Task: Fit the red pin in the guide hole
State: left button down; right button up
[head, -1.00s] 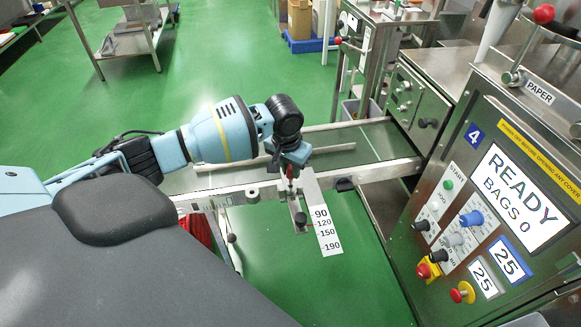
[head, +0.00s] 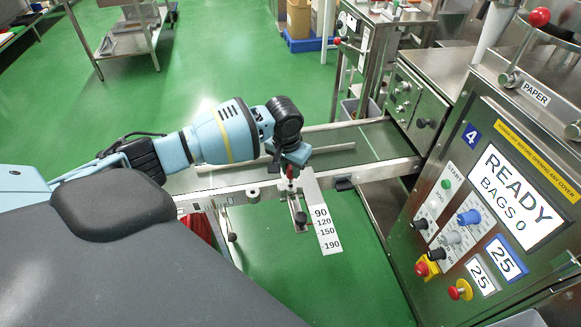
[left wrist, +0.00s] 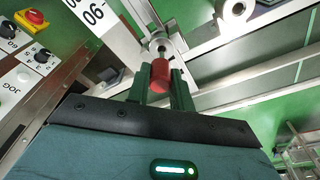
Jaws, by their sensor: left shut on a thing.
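The red pin shows in the left wrist view (left wrist: 159,76) as a red knob with a metal shank pointing away from me. My left gripper (left wrist: 161,88) is shut on the knob, with one dark green finger on each side. Past the knob, the shank meets a round metal collar (left wrist: 158,45); I cannot tell whether its tip is in a hole. In the head view my left gripper (head: 290,172) points down at the conveyor's near rail, above the slotted bracket with the scale plate (head: 322,222). The guide hole itself is hidden. My right gripper is not in view.
The conveyor (head: 350,138) runs behind the gripper, with a rail along its near side. The machine panel (head: 500,200) with its READY display stands at the right. A black knob (head: 343,184) sits on the rail. Open green floor lies below the bracket.

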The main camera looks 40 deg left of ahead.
aim_at(291, 178)
pick_arm(q)
jog(key=shift+f, duration=0.5)
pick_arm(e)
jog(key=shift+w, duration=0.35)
pick_arm(q)
jog(key=shift+f, duration=0.35)
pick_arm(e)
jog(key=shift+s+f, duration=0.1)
pick_arm(q)
jog(key=shift+f, duration=0.1)
jog(key=shift+f, duration=0.35)
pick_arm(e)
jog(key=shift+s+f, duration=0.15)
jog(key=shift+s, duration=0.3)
pick_arm(q)
jog(key=shift+f, duration=0.25)
jog(key=shift+f+b, duration=0.35)
jog(key=shift+f, duration=0.1)
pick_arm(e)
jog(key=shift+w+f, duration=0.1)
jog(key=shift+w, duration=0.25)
pick_arm(q)
jog(key=c, duration=1.1)
grip_release()
jog(key=shift+c, duration=0.2)
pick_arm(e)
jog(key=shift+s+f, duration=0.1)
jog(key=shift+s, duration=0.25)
